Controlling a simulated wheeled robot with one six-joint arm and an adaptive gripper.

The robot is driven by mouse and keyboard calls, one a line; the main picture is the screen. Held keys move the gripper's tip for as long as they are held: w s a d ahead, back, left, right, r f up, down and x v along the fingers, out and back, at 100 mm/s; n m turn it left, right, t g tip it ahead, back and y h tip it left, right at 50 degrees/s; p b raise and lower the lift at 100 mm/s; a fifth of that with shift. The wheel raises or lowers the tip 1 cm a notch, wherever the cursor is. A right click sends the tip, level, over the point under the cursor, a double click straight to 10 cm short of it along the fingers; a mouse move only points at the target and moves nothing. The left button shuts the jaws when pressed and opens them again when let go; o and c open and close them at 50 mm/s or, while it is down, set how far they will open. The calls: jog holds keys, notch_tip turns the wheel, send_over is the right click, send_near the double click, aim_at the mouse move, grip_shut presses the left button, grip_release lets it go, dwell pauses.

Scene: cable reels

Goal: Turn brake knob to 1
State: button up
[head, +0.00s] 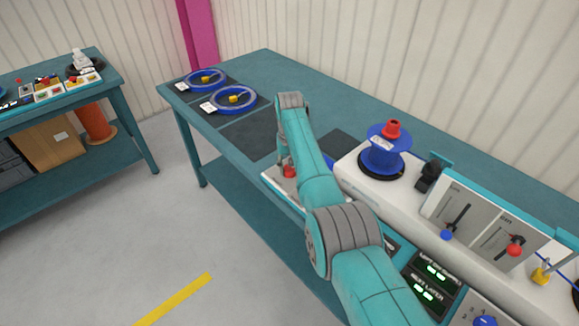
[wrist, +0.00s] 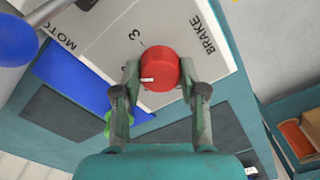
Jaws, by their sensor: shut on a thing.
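The red brake knob (wrist: 160,66) sits on a white panel (wrist: 105,45) printed "BRAKE" in the wrist view. Its white pointer mark (wrist: 147,80) faces left. A "3" is printed up and left of the knob; another mark beside the left finger is partly hidden and I cannot read it. My gripper (wrist: 160,78) has one finger on each side of the knob and is shut on it. In the head view the red knob (head: 289,171) shows beside my arm, on a small white unit at the table's front edge; my gripper is mostly hidden there.
A blue reel (head: 385,150) stands on the white machine to the right, near a lever panel (head: 485,222). Two blue rings (head: 233,99) lie on dark mats at the table's far end. In the wrist view a blue ball (wrist: 14,40) is at upper left.

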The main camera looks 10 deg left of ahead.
jog(key=n, duration=1.2)
jog(key=shift+n, duration=0.3)
dwell(0.4)
jog(key=o, duration=1.1)
jog(key=shift+o, duration=0.2)
jog(key=shift+r, duration=0.1)
notch_tip(320, 180, up, 12)
